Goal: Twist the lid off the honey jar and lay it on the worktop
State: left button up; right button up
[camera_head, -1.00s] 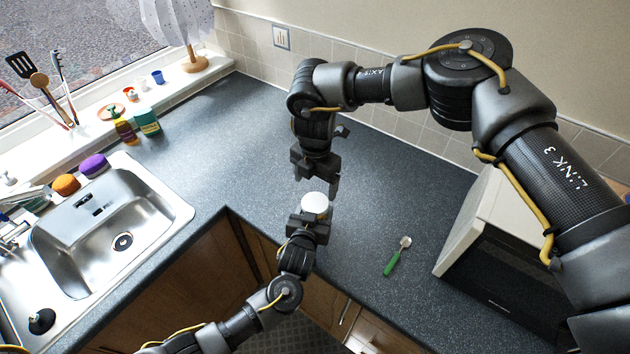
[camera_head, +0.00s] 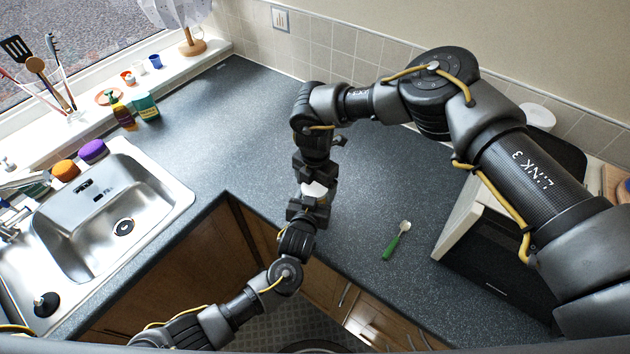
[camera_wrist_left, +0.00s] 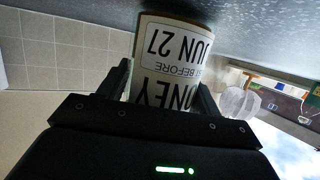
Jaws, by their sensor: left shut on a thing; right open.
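The honey jar's white lid (camera_head: 314,190) shows between my two grippers in the head view. My left gripper (camera_head: 310,207) is shut on the honey jar. In the left wrist view the jar (camera_wrist_left: 172,55) is between its fingers, its label with "JUN 27" upside down in that picture. My right gripper (camera_head: 315,185) is open just above the left one, its fingers at the lid and partly covering it. I cannot tell whether they touch it. The jar's body is hidden in the head view. The grey worktop (camera_head: 250,150) is bare around the grippers.
A spoon with a green handle (camera_head: 391,247) lies on the worktop to the right. A black-fronted appliance (camera_head: 490,250) stands at the right. The sink (camera_head: 100,215) is at the left. Bottles (camera_head: 145,106) stand by the window. The worktop behind the grippers is clear.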

jog(key=c, duration=1)
jog(key=n, duration=0.3)
jog(key=shift+n, duration=0.3)
jog(key=n, duration=0.4)
jog(key=shift+n, duration=0.3)
jog(key=n, duration=0.5)
jog(key=o, duration=1)
jog(key=shift+o, duration=0.4)
